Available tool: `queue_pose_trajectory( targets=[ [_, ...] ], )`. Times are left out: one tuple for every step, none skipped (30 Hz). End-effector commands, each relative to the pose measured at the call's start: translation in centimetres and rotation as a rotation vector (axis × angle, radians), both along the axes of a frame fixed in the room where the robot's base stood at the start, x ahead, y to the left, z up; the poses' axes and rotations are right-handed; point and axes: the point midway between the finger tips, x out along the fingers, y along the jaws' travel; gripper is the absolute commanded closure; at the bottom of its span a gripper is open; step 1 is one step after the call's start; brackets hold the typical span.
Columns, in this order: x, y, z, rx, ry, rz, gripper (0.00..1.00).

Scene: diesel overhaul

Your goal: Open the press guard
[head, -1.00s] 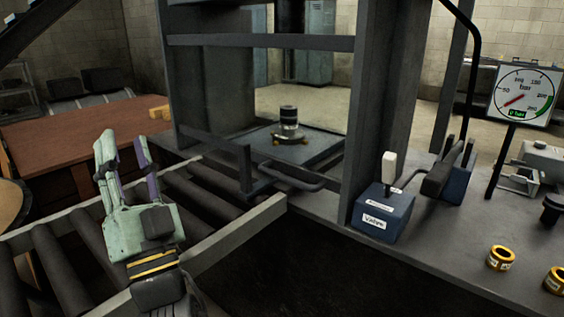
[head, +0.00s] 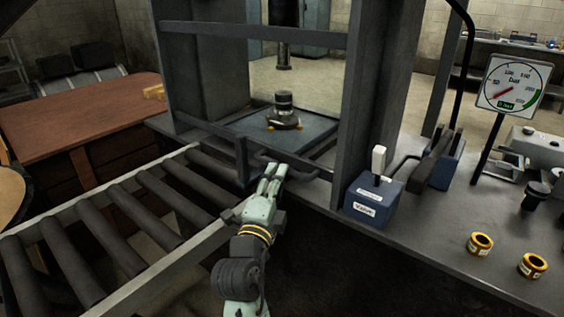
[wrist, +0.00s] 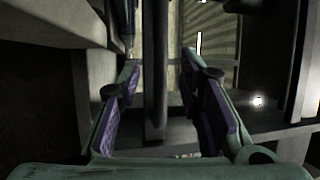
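The press guard's dark handle (head: 292,168) is a bent bar low at the front of the press, beside a short upright post (head: 242,160). The guard stands at the press opening, with a dark crossbar (head: 255,31) above. My pale green gripper (head: 269,176) is at the handle's left part in the head view. In the wrist view, my gripper (wrist: 165,85) is open, with purple pads on both fingers. A dark bar (wrist: 156,75) runs between them, with gaps visible on both sides. I cannot tell whether it is deep enough between the fingers.
A roller conveyor (head: 140,262) lies left of my arm. A blue valve box (head: 372,204) with a white lever stands to the right, and a pressure gauge (head: 514,84) beyond it. A dark part (head: 284,111) sits on the press bed. Yellow rings (head: 481,243) lie on the bench.

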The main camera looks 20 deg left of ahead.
Motion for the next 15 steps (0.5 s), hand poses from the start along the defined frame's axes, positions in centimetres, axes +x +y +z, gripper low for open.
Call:
queue_pose_trajectory(
  targets=[
    [1.0, 0.0, 0.6, -0.002, -0.001, -0.001, 0.67],
    [1.5, 0.0, 0.6, -0.002, 0.000, -0.002, 0.67],
    [2.1, 0.0, 0.7, -0.002, 0.000, -0.001, 0.67],
    [2.5, 0.1, 0.8, -0.002, -0.001, 0.000, 0.67],
    [2.9, 0.1, 0.8, -0.001, -0.001, 0.001, 0.67],
    [3.3, 0.1, 0.8, -0.001, -0.001, 0.001, 0.67],
    [3.6, 0.1, 0.8, -0.001, 0.000, 0.001, 0.67],
    [3.8, 0.1, 0.8, -0.001, 0.000, 0.001, 0.67],
    [4.1, 0.1, 0.9, 0.000, -0.001, 0.001, 0.67],
    [4.2, 0.1, 0.9, 0.000, -0.002, 0.001, 0.67],
    [4.4, 0.2, 0.9, 0.000, -0.002, 0.001, 0.67],
    [4.5, 0.2, 0.9, 0.000, -0.002, 0.002, 0.67],
    [4.5, 0.2, 0.9, 0.000, -0.002, 0.002, 0.67],
    [4.5, 0.2, 0.8, 0.000, -0.002, 0.002, 0.67],
    [4.5, 0.2, 0.8, 0.000, -0.002, 0.002, 0.67]
  ],
)
